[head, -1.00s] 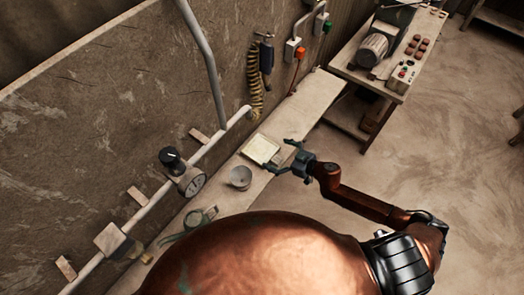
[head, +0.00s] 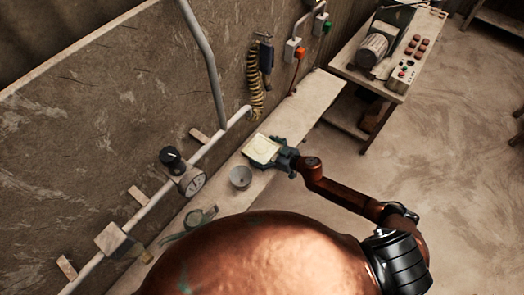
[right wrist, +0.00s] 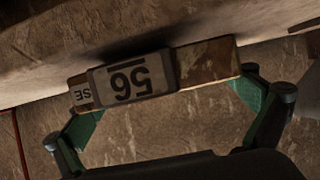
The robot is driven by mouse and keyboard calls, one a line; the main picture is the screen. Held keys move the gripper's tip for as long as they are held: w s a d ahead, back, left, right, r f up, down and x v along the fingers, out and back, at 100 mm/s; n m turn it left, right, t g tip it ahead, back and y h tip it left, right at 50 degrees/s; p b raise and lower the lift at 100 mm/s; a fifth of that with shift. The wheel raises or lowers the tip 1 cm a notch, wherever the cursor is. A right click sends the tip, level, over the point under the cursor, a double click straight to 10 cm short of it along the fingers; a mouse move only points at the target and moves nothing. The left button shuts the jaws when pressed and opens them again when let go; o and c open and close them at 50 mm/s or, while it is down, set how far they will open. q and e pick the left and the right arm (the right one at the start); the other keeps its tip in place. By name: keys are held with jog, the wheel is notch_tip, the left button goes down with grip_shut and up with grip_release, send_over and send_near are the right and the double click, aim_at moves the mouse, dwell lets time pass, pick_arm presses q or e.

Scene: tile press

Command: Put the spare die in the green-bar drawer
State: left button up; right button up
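The spare die appears to be the pale, square, flat piece (head: 262,149) on the narrow shelf along the wall in the head view. In the right wrist view its edge (right wrist: 205,62) fills the space between my fingers, with a label reading 56, upside down, and a smaller tag beside it. My right gripper (head: 284,158) is at the die's right side, its green fingers at the two ends of the die. Whether they press on it is unclear. No green-bar drawer can be made out.
A small grey bowl (head: 240,177) stands on the shelf (head: 310,98) close to the die. A pipe with a gauge (head: 191,182) runs along the wall behind. A bench with a motor (head: 373,50) stands at the back right. The floor to the right is open.

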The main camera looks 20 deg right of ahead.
jog(key=c, duration=1.3)
jog(key=shift+r, duration=0.1)
jog(key=shift+c, duration=1)
jog(key=shift+r, duration=0.1)
